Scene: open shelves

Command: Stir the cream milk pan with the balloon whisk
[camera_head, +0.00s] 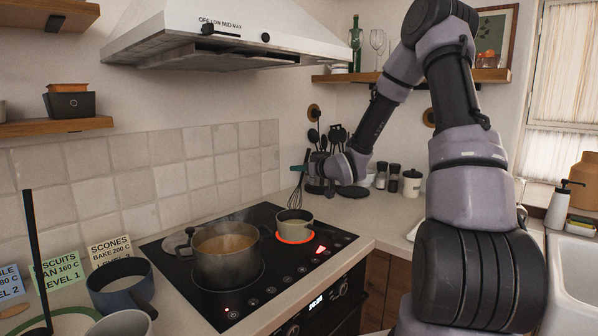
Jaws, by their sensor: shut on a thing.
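The cream milk pan (299,233) stands on a glowing red ring at the right rear of the black hob. My gripper (307,168) is above and slightly right of the pan, shut on the balloon whisk (296,198) near its teal handle. The whisk points down, slightly tilted, with its wire head over the pan. Its lower end is at the pan's opening; I cannot tell how deep it reaches. The fingers are small and partly hidden by my wrist.
A larger steaming pot (228,262) with brownish contents stands left of the pan on the hob (262,294). The range hood (205,35) hangs above. Utensils (336,135) and jars (393,178) stand behind my wrist. A blue pan (120,283) and recipe cards (110,251) are at left.

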